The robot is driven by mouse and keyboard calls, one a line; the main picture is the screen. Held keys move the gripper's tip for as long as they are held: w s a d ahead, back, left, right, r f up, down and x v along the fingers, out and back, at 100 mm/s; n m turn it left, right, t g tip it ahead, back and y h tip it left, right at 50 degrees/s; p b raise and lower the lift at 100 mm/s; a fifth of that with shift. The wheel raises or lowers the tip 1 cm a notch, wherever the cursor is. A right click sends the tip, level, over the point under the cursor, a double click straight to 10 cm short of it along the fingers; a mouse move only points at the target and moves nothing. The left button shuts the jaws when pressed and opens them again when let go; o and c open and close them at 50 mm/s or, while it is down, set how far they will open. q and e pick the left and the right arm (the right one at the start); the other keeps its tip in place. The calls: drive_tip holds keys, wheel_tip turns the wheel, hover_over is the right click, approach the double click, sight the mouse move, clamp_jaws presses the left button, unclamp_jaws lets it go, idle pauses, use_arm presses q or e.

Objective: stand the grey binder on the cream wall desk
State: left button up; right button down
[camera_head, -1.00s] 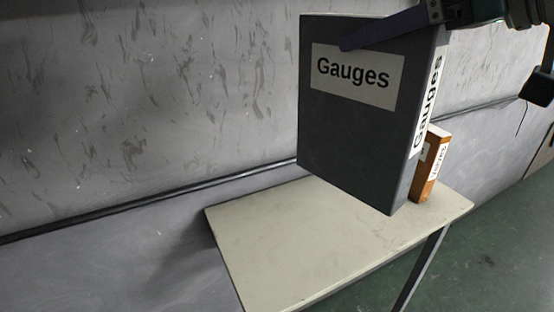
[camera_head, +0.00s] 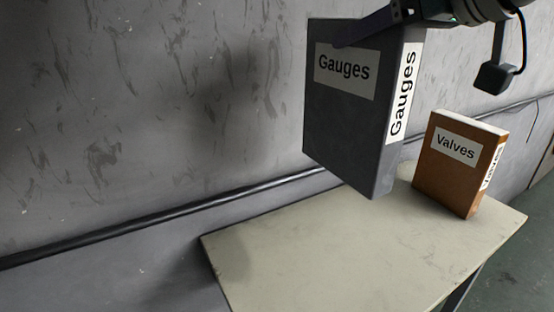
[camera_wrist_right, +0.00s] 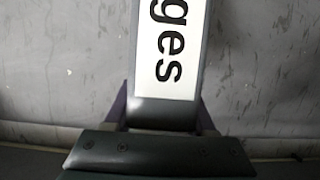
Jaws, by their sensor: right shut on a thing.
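The grey binder (camera_head: 345,125), labelled "Gauges", hangs upright in the air in the head view, its spine facing right. My right gripper (camera_head: 368,28) is shut on its upper part, one finger lying across the front cover. In the right wrist view the spine of the binder (camera_wrist_right: 170,60) runs up between the fingers (camera_wrist_right: 163,112). The cream wall desk (camera_head: 300,255) is below and against the wall. The binder's lower edge appears above the desk top, with a gap. My left gripper is not in view.
An orange-brown binder (camera_head: 450,175) labelled "Valves" stands upright on the desk's right part. A dark rail (camera_head: 180,215) runs along the grey wall behind. The left and front of the desk top are bare. Green floor (camera_head: 515,265) lies to the right.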

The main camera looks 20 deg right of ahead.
sight(351, 171)
wheel_tip(351, 171, down, 15)
drive_tip(key=shift+s+r+b, duration=0.1)
drive_tip(key=shift+s+b, duration=0.05)
drive_tip(key=shift+b, duration=0.3)
wheel_tip(351, 171, down, 4)
drive_tip(key=shift+f+b, duration=0.25)
drive_tip(key=shift+b, duration=0.1)
drive_tip(key=shift+f, duration=0.1)
drive_tip(key=shift+c, duration=1.1)
unclamp_jaws()
drive_tip(key=shift+f, duration=0.1)
